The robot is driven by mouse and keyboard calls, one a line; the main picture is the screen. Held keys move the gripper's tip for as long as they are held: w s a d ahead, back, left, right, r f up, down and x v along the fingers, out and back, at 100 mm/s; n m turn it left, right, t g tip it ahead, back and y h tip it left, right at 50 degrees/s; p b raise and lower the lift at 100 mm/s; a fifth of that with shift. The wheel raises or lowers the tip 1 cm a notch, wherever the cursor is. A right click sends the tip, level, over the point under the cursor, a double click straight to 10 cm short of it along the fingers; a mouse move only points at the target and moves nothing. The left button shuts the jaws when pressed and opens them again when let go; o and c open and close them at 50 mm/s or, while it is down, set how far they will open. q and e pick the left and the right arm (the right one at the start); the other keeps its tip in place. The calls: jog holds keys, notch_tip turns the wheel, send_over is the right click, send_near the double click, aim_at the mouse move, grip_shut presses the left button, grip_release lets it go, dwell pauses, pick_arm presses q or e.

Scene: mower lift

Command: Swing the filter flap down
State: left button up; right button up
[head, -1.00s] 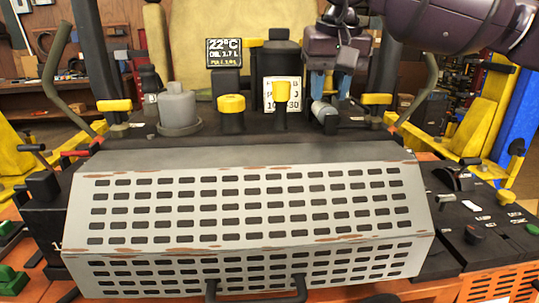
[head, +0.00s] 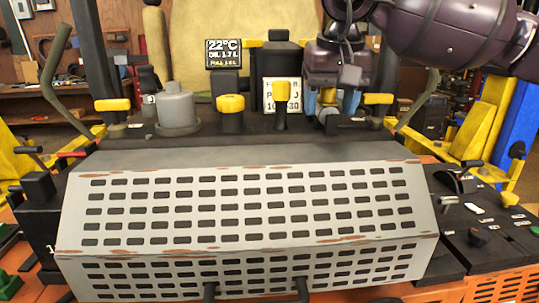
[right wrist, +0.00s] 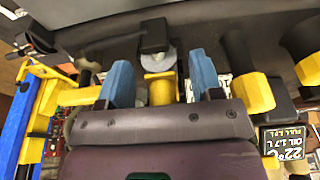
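My right gripper (head: 330,103) hangs over the rear right of the black deck, its two blue fingers apart. In the right wrist view its fingers (right wrist: 161,82) stand on either side of a short yellow cylinder (right wrist: 160,88), with a visible gap to each side. Just beyond that lie a pale grey disc (right wrist: 155,61) and a black block (right wrist: 153,36). In the head view this fitting is mostly hidden behind the gripper. I cannot tell which part is the filter flap, or its angle. My left gripper is not in view.
A yellow-topped knob (head: 231,103), a yellow-topped post (head: 281,91) and a grey canister (head: 175,106) stand left of the gripper. A small display (head: 224,53) is behind them. The slotted grey hood (head: 245,205) fills the front. A control panel (head: 485,225) is at right.

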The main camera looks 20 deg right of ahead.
aim_at(330, 103)
jog(key=shift+r, duration=0.2)
dwell(0.3)
jog(key=shift+r+p, duration=2.7)
jog(key=shift+r, duration=0.8)
